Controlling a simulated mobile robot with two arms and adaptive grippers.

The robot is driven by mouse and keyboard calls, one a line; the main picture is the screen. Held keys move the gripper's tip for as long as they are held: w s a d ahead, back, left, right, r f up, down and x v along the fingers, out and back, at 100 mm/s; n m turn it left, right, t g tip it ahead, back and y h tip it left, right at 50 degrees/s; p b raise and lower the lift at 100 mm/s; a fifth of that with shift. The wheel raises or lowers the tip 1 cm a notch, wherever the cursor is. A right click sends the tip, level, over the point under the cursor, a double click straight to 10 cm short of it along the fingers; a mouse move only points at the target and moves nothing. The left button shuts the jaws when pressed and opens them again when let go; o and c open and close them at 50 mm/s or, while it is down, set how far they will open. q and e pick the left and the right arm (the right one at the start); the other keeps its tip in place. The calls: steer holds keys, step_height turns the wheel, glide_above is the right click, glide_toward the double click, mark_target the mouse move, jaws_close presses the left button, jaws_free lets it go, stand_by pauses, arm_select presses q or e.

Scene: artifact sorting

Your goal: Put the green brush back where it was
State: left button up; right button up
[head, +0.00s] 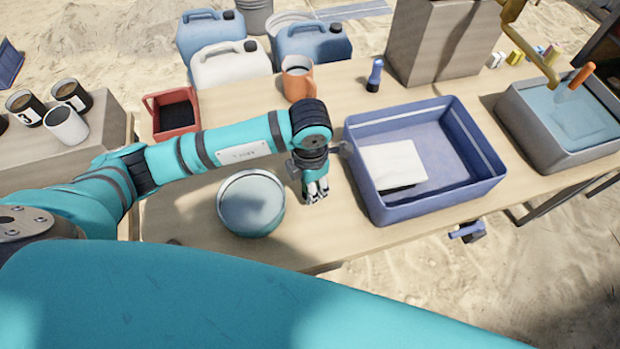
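I cannot make out a green brush in the head view. My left gripper (315,192) points down just above or at the wooden table (185,215), between a round bowl and a blue bin. Its fingertips look close together, but I cannot tell whether they are fully shut. I see nothing held between them. My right gripper is not in view.
The round bowl (251,232) stands left of the gripper; the blue bin (470,194) with a white slab (394,165) stands right. Behind are an orange mug (298,80), a red tray (173,132) and a blue flashlight-like object (375,75). A grey basin (545,153) is far right.

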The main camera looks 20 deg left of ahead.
arm_select(q)
steer(key=w, duration=0.1)
steer(key=w+a, duration=0.1)
steer(key=w, duration=0.1)
steer(key=w+b, duration=0.1)
steer(key=shift+w+a+f, duration=0.15)
steer(key=shift+w+f, duration=0.1)
steer(key=shift+f, duration=0.1)
steer(key=shift+f+b, duration=1.15)
steer(key=shift+f, duration=0.5)
steer(key=shift+f, duration=0.2)
steer(key=o, duration=1.1)
steer(key=shift+r, duration=0.1)
steer(key=shift+r, duration=0.2)
step_height(320, 180, up, 12)
